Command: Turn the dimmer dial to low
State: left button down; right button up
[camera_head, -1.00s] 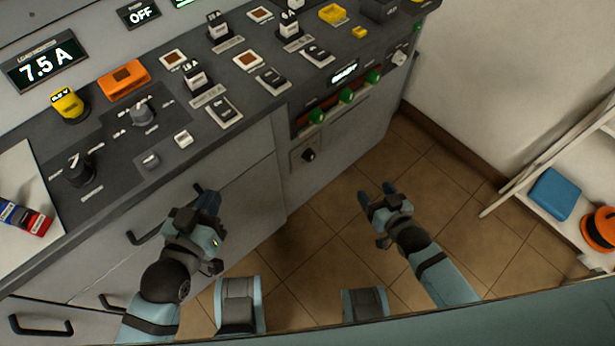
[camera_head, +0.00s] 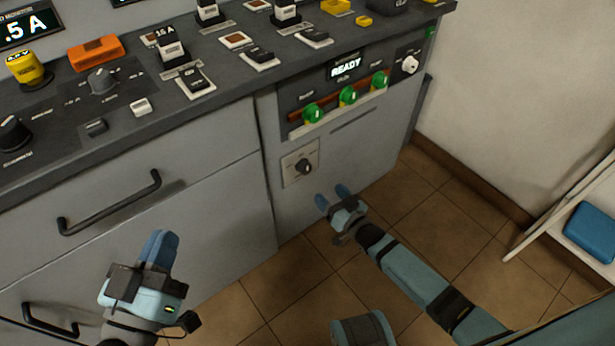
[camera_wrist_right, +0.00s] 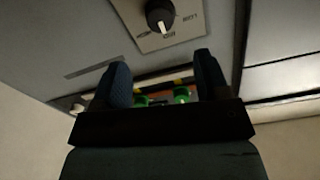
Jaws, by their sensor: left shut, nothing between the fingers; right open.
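A black dial (camera_head: 305,167) sits on a small pale plate on the cabinet front, below the green-knob panel. It also shows at the top of the right wrist view (camera_wrist_right: 160,15), with a white pointer mark toward the picture's bottom; the small labels around it are hard to read. My right gripper (camera_head: 332,195) is open and empty, a little below and right of the dial, apart from it. Its two fingers frame the lower middle of the right wrist view (camera_wrist_right: 163,78). My left gripper (camera_head: 160,248) is shut and empty in front of the drawers.
Green knobs (camera_head: 348,95) sit under a READY display (camera_head: 345,67), with a white knob (camera_head: 410,65) to the right. Drawer handles (camera_head: 110,205) stick out at left. The counter holds switches and an orange block (camera_head: 97,52). Tiled floor is free right of the cabinet.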

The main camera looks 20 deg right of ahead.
aim_at(307, 171)
pick_arm(q)
jog(key=f+g+b, duration=0.1)
jog(key=f, duration=0.1)
jog(key=f+g+b, duration=0.1)
jog(key=f+b, duration=0.1)
jog(key=f, duration=0.1)
jog(key=shift+d+f, duration=0.2)
pick_arm(e)
jog(key=x, duration=1)
jog(key=shift+w+f, duration=0.1)
jog(key=c, duration=0.9)
